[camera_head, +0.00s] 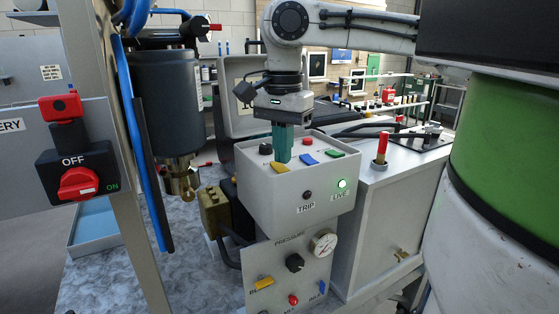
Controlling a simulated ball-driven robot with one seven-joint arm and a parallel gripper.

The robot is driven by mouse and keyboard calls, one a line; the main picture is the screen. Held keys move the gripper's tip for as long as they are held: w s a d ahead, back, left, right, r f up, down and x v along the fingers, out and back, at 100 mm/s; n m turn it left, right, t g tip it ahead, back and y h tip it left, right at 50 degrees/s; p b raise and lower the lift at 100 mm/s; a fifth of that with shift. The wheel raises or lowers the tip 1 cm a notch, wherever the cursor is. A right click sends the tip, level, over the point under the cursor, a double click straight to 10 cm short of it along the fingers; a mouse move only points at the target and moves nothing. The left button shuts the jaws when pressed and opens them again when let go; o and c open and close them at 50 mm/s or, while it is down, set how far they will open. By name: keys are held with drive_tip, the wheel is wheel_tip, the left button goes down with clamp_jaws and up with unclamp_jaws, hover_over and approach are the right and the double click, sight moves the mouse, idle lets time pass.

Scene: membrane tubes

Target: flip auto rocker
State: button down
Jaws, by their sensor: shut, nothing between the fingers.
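A pale control box (290,208) stands at the centre, with TRIP and LIVE labels and a lit green lamp on its front. Its sloped top carries a yellow rocker (280,168), a blue rocker (308,159) and a green rocker (335,153). I cannot read any label naming the auto rocker. My gripper (283,158) points straight down over the box top with its teal fingers shut and empty. The fingertips are just behind the yellow rocker and left of the blue one; I cannot tell whether they touch. The fingers hide part of the panel behind them.
A pressure panel (291,278) with a gauge is below the box. A red-topped lever (381,150) stands on a cabinet to the right. A metal post (108,140), a dark cylinder (168,95) and a battery switch (78,183) are left. A large green-and-white cylinder (510,165) fills the right.

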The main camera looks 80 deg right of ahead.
sight(283, 169)
wheel_tip(283, 169, up, 6)
drive_tip(key=p, duration=0.4)
drive_tip(key=shift+f+p, duration=0.15)
drive_tip(key=shift+p, duration=0.25)
idle(0.3)
